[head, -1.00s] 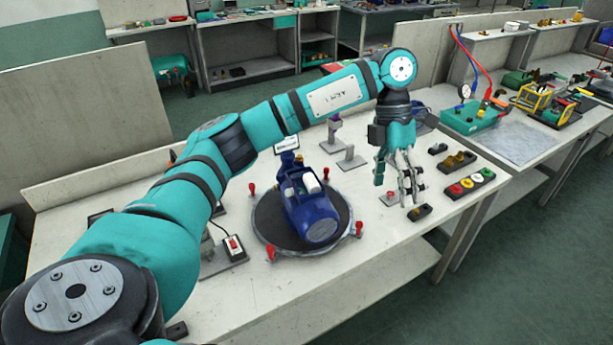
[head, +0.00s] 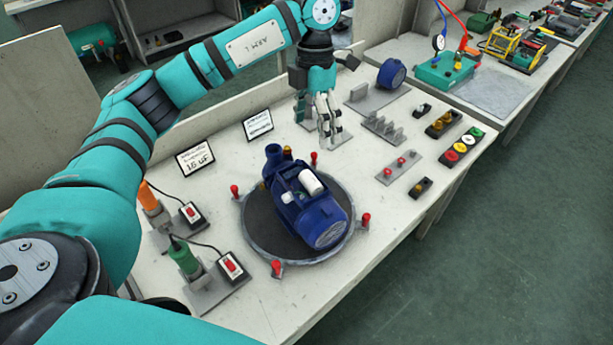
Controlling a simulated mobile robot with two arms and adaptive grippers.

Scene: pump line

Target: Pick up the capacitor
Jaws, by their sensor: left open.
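A white cylinder (head: 311,182), which looks like the capacitor, lies on top of the blue pump (head: 305,205). The pump rests on a round dark turntable (head: 262,225) with red knobs around its rim. My left gripper (head: 327,140) points down over the back of the bench, behind and slightly right of the pump. It is open, with no object visible between its fingers, and it is well apart from the white cylinder. My right gripper is not in view.
Two label cards, one reading 16 uF (head: 195,157), stand behind the turntable. Orange (head: 149,197) and green (head: 184,257) tools with switch boxes are at left. A toothed rack (head: 384,130), a red-button plate (head: 398,167) and a button box (head: 461,147) are at right.

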